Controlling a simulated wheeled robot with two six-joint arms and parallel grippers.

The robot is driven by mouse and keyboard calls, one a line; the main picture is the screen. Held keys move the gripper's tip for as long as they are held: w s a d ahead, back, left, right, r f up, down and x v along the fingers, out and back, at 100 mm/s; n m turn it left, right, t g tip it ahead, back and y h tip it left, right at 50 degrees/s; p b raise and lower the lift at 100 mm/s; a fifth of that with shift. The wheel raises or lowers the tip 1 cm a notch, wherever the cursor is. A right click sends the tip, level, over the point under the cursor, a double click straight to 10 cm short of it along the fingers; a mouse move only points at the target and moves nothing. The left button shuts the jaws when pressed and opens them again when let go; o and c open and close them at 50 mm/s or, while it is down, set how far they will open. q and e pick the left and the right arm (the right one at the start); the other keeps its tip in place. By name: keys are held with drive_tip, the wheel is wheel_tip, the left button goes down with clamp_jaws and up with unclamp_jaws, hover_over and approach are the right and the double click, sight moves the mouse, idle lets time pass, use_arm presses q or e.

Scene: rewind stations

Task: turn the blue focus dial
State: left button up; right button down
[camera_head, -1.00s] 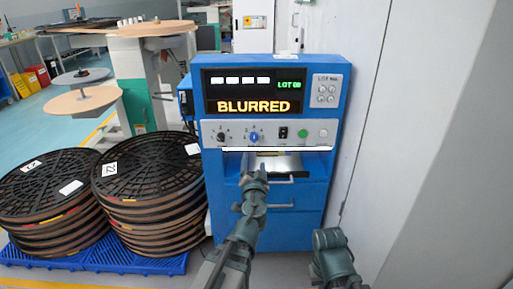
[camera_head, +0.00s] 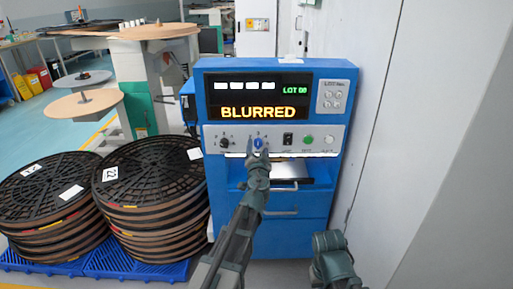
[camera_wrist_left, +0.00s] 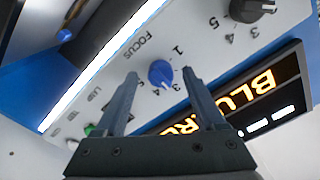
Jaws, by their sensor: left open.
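The blue focus dial (camera_head: 258,143) is on the grey control panel of the blue machine, below the display reading BLURRED. In the left wrist view the dial (camera_wrist_left: 161,73) shows with the word FOCUS and numbers around it. My left gripper (camera_head: 257,157) is open and empty, just below the dial in the head view. In the left wrist view its two fingers (camera_wrist_left: 160,90) point at the panel on either side of the dial. I cannot tell whether they touch it. My right arm shows at the bottom, but its gripper fingers cannot be made out.
A black knob (camera_head: 224,142) is left of the dial; a black switch (camera_head: 288,139) and a green button (camera_head: 308,140) are to its right. A tray slot opens below the panel. Stacked reels (camera_head: 150,185) stand on a blue pallet at left. A grey wall (camera_head: 450,170) rises at right.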

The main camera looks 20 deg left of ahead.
use_arm(q)
drive_tip(key=shift+w+a, duration=0.1)
drive_tip(key=shift+w, duration=0.1)
clamp_jaws()
idle(0.3)
drive_tip(key=m, duration=0.5)
drive_tip(key=shift+r, duration=0.1)
drive_tip(key=shift+m, duration=2.3)
